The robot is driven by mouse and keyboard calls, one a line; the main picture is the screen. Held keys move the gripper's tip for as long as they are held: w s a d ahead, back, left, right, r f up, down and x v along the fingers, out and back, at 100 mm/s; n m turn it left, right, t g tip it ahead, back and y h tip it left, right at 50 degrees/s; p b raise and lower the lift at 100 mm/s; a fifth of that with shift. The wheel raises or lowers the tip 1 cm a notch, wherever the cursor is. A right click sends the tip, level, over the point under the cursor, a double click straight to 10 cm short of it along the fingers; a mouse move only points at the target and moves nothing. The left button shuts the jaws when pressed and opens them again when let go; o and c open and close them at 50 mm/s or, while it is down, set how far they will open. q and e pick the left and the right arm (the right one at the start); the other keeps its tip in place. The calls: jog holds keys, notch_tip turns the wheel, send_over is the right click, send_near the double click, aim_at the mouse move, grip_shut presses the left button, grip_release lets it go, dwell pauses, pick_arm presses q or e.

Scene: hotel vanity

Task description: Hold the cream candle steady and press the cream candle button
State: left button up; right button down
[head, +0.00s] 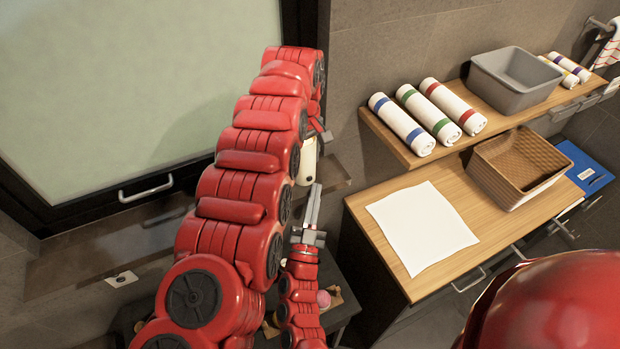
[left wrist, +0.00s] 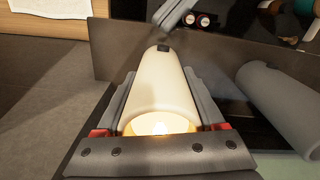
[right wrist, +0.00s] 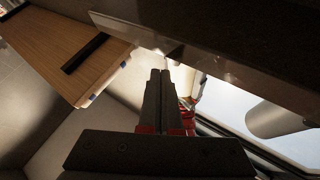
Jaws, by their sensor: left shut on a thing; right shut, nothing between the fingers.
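The cream candle (left wrist: 160,90) is a smooth cylinder lying lengthwise in the left wrist view, with a warm glow at its near end and a small black button (left wrist: 163,48) at its far end. My left gripper (left wrist: 158,100) is shut around its sides. In the head view, the candle (head: 307,165) shows partly behind my left arm. My right gripper (head: 315,200) is shut and empty, pointing up toward the candle's lower end. In the left wrist view its grey fingers (left wrist: 172,12) are near the button end; I cannot tell if they touch.
A dark shelf (head: 335,172) lies beside the candle, below the framed mirror (head: 140,80). A grey cylinder (left wrist: 282,108) shows at the right of the left wrist view. To the right are rolled towels (head: 428,120), a grey bin (head: 515,80), a wicker basket (head: 520,163) and a wooden counter (head: 375,240).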

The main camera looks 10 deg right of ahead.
pick_arm(q)
jog(key=o, duration=1.6)
jog(key=shift+c, duration=0.2)
pick_arm(e)
jog(key=s, duration=0.3)
jog(key=s+d, duration=0.1)
jog(key=s, duration=0.1)
